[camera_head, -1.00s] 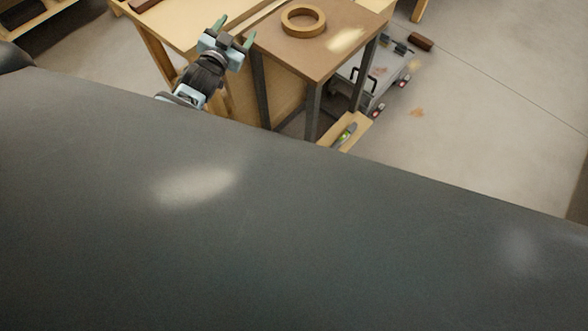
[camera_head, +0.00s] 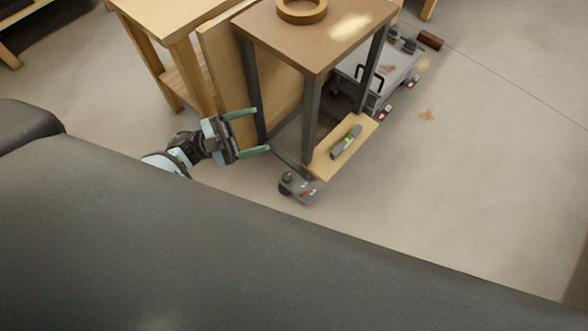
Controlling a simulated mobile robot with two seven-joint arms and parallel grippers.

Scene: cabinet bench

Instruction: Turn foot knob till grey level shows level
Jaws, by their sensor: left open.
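The grey level (camera_head: 346,142), with a yellow-green vial in its middle, lies on a low wooden ledge (camera_head: 325,167) at the foot of a small table. The vial's bubble is too small to read. A grey foot piece (camera_head: 299,188) with red-and-white marks sits on the floor by the ledge's near corner. A dark knob (camera_head: 287,177) stands on its left end. My left gripper (camera_head: 262,131) is open and empty, with its green fingers pointing right. In the picture it is up and left of the knob, apart from it. My right gripper is out of view.
The small brown-topped table (camera_head: 325,42) has dark legs and carries a wooden ring (camera_head: 302,10). A wooden bench (camera_head: 165,25) stands left of it. A grey wheeled trolley (camera_head: 385,70) is behind the table.

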